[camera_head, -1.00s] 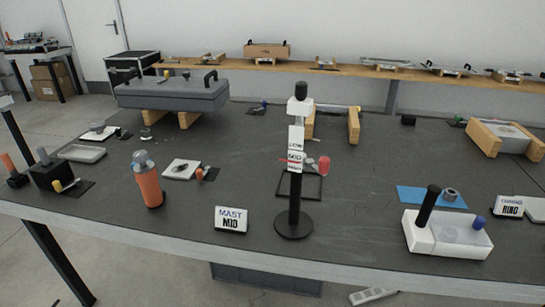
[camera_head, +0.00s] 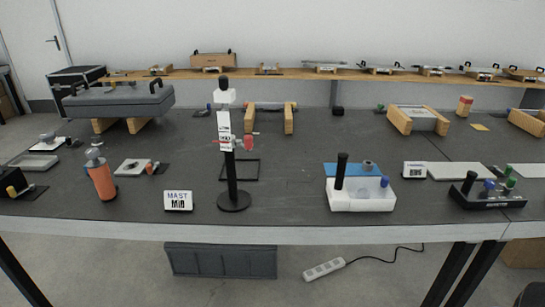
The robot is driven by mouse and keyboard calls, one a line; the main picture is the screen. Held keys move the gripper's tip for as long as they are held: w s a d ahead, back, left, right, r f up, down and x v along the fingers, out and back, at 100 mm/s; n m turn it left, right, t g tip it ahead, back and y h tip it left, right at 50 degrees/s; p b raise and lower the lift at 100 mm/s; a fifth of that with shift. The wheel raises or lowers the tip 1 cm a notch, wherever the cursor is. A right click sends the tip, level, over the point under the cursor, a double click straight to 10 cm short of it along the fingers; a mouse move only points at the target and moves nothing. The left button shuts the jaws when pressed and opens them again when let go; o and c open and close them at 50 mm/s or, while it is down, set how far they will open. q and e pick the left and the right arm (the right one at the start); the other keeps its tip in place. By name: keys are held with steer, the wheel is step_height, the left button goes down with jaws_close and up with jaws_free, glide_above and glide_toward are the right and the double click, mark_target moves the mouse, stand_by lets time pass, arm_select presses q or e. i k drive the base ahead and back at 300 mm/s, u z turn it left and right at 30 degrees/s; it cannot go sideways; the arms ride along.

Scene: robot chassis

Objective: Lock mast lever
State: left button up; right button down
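The mast (camera_head: 231,170) is a black post on a round black base, standing upright left of centre on the dark table. White label plates (camera_head: 224,130) run down its upper part, and a white block with a black top (camera_head: 225,92) caps it. A red lever knob (camera_head: 248,142) sticks out to the right at the level of the lower plates. A white sign reading "MAST MID" (camera_head: 178,201) stands left of the base. Neither of my grippers shows in the head view.
An orange cylinder (camera_head: 103,182) stands left of the sign. A white tray with a black handle (camera_head: 360,194) and a black box with coloured knobs (camera_head: 487,190) are to the right. A grey case (camera_head: 118,101) on wooden blocks is behind left. Table between mast and tray is clear.

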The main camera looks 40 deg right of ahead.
mark_target(248, 144)
steer(key=k, duration=0.35)
steer(key=z, duration=1.2)
